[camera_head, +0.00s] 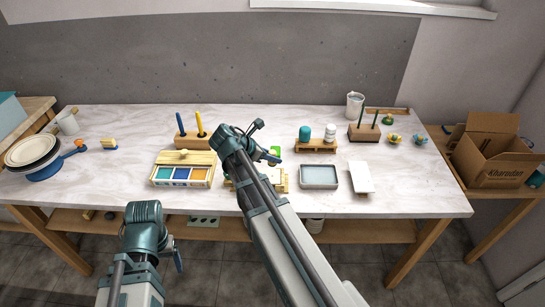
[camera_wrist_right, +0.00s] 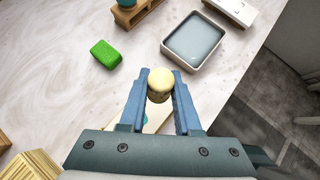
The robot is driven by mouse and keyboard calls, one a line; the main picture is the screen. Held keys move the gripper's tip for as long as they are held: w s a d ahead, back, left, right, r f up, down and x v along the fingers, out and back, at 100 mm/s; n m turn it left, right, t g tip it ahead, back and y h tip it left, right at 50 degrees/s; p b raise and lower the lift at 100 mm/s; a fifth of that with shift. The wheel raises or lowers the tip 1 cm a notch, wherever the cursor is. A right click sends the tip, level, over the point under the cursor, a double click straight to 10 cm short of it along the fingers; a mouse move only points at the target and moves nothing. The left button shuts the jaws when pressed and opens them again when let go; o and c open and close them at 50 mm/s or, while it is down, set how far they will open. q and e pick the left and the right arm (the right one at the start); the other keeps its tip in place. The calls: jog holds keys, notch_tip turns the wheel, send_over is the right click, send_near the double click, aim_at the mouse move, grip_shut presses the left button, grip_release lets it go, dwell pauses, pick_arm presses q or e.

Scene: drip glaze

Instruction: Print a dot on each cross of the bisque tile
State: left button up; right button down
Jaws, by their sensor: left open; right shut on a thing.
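My right gripper (camera_wrist_right: 159,82) is shut on a pale cream, round-ended tool (camera_wrist_right: 159,88), seen from above in the right wrist view. A pale surface with a teal patch (camera_wrist_right: 146,119) shows between the fingers, partly hidden; I cannot tell whether the tool touches it. In the head view my right arm covers most of a pale wooden piece (camera_head: 278,183), probably where the tile lies; no crosses can be made out. A colour tray (camera_head: 183,184) with orange, teal and blue wells stands to its left. My left gripper (camera_head: 178,260) is open and low at the table's front, mostly hidden.
A green sponge (camera_wrist_right: 106,54) and a grey water basin (camera_head: 320,178) lie nearby. A white slab (camera_head: 361,177) is right of the basin. A brush block (camera_head: 194,141), bottle rack (camera_head: 316,146) and second block (camera_head: 364,133) stand behind. Plates (camera_head: 32,150) are far left.

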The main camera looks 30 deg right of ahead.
aim_at(272, 176)
jog(key=shift+f+b, duration=2.25)
jog(key=shift+f, duration=0.3)
jog(key=shift+f+b, duration=0.5)
jog(key=shift+b, duration=0.05)
jog(key=shift+r, duration=0.1)
notch_tip(272, 176, up, 7)
jog(key=p, duration=0.7)
dwell(0.4)
jog(key=shift+w+a, duration=0.1)
